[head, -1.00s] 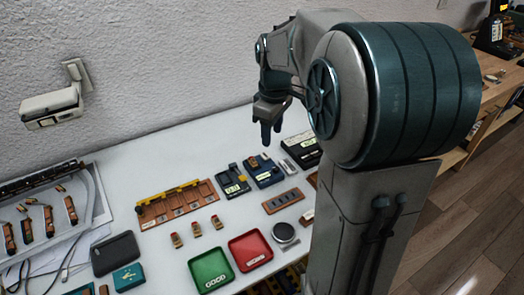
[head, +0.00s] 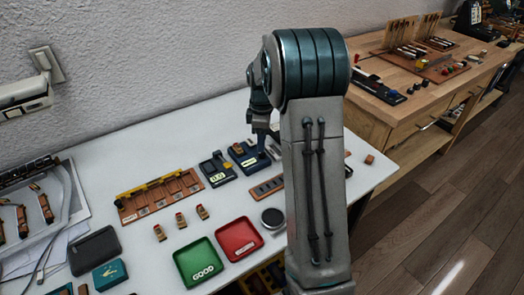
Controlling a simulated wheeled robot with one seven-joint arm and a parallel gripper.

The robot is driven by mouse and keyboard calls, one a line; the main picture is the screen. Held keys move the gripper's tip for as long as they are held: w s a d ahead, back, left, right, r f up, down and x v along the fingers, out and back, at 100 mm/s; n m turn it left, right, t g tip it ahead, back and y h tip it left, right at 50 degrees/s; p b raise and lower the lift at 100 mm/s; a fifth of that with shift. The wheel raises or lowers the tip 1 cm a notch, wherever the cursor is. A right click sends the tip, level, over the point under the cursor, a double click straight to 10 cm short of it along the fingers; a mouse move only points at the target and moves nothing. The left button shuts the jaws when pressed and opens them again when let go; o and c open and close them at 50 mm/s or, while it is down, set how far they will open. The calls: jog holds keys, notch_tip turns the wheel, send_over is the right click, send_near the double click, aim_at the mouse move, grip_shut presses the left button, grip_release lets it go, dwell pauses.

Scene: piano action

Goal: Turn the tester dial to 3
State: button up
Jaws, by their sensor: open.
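A blue boxy device (head: 247,157) and a dark device with a pale yellow label (head: 217,170) stand side by side near the middle of the white table. I cannot make out which one is the tester, and no dial or number is readable at this size. My gripper (head: 262,141) points down at the right end of the blue device, partly behind my own arm. It is open, with nothing seen in it. Whether it touches the device cannot be told. The area right behind my arm is hidden.
A wooden rack with a yellow bar (head: 158,196) lies left of the devices. Several small wooden blocks, a green tray (head: 201,262) and a red tray (head: 239,239) are in front. A round dark tin (head: 272,217) sits near my arm. A wooden workbench (head: 430,85) stands at right.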

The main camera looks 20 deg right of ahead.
aim_at(262, 155)
jog(key=shift+f, duration=2.4)
grip_shut()
